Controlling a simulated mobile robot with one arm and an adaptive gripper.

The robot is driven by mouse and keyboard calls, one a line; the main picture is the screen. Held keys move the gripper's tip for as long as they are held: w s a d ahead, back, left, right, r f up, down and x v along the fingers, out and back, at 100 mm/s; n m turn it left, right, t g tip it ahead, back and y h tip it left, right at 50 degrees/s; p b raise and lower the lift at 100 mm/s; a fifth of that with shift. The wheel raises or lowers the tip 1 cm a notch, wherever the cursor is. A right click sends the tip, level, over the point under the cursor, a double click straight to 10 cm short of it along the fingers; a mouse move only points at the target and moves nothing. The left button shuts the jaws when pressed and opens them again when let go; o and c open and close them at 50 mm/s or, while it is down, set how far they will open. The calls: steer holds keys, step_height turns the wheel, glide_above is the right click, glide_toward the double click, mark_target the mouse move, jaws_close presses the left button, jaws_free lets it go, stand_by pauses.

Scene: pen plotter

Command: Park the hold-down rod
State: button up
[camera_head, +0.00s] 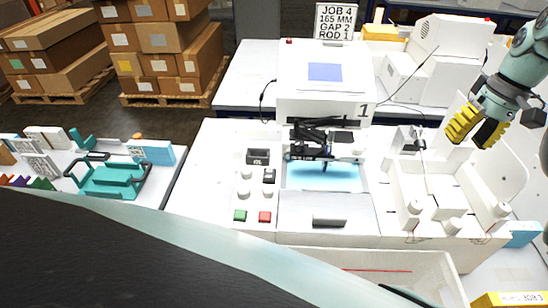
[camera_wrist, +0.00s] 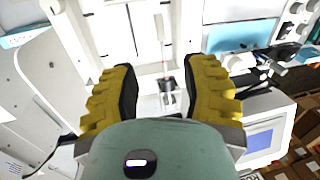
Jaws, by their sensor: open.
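The pen plotter (camera_head: 325,110), a white machine marked 1, stands mid-table over a light blue bed (camera_head: 325,176). My gripper (camera_head: 477,126) is in the air to the right of the plotter, above the white fixtures, with its yellow fingers apart and nothing held. In the wrist view, a small dark-topped holder (camera_wrist: 167,86) shows beyond the gap between the fingers. A thin pale and reddish line runs up from it; I cannot tell for sure whether this is the hold-down rod. The holder seems to be the small stand (camera_head: 409,139) right of the plotter in the head view.
A control panel (camera_head: 254,190) with green and red buttons is left of the bed. Upright white walls flank the right-hand fixtures. A sign (camera_head: 336,20) reads JOB 4, ROD 1.

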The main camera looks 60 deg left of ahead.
mark_target(430, 183)
steer(key=f+p, duration=0.1)
steer(key=f, duration=0.3)
steer(key=s+a+f+p, duration=0.1)
steer(key=f, duration=0.3)
steer(key=s+f+p, duration=0.1)
steer(key=f+p, duration=0.1)
steer(key=f, duration=0.2)
steer(key=shift+a, duration=0.25)
steer(key=shift+s+f, duration=0.1)
steer(key=shift+f, duration=0.65)
jaws_close()
